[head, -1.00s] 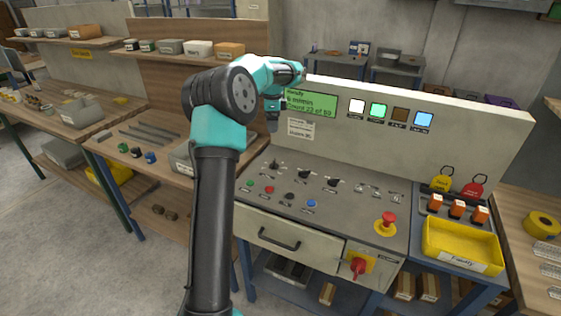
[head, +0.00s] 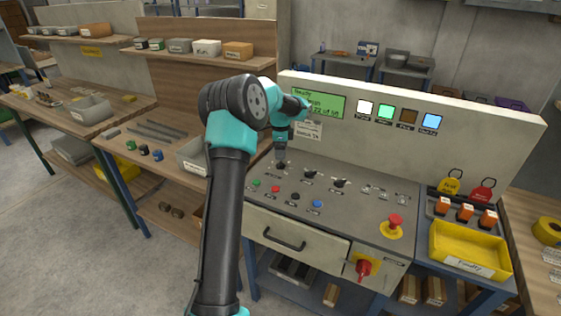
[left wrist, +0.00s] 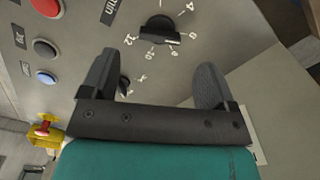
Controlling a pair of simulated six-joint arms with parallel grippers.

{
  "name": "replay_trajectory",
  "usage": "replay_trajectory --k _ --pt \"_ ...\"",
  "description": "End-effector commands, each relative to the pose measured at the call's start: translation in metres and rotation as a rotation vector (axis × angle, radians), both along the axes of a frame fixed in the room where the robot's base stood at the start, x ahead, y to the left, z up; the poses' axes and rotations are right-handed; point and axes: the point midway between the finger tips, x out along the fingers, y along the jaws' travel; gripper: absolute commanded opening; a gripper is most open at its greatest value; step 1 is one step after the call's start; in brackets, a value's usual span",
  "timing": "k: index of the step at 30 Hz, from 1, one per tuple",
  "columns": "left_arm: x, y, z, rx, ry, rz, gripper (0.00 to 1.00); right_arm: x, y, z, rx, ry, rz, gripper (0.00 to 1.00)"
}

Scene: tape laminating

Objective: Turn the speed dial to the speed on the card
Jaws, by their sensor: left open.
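The control desk (head: 350,213) has a row of black dials. The leftmost dial (head: 281,166) is directly under my left gripper (head: 282,154), which points down. In the left wrist view a black dial (left wrist: 160,29) with printed numbers around it lies just beyond the open fingers of my left gripper (left wrist: 157,72). A second dial (left wrist: 125,86) shows partly behind a finger. Nothing is between the fingers. A white card (head: 308,131) is on the upright panel, partly covered by my arm; its text is too small to read. My right gripper is out of view.
Coloured buttons (head: 317,203) sit in front of the dials. A red emergency stop (head: 395,221) and a yellow tray (head: 468,250) are to the right. The upright panel (head: 470,130) with a green display (head: 330,103) stands behind the dials.

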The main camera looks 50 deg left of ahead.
Motion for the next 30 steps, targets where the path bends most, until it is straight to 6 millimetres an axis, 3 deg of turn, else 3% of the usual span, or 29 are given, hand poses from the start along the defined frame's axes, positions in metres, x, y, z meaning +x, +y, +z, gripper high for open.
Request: replay_trajectory --k 3,9,22,30 --pt "0.000 0.000 -0.022 -0.001 0.004 0.000 0.81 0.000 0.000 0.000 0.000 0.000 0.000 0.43" --pt "0.000 0.000 -0.048 0.000 0.001 -0.001 0.81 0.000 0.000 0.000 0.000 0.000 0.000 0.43" --pt "0.000 0.000 -0.056 0.001 0.001 0.000 0.81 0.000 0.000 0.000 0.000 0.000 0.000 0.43" --pt "0.000 0.000 -0.056 0.001 0.001 0.000 0.55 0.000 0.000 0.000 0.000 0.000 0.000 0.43"
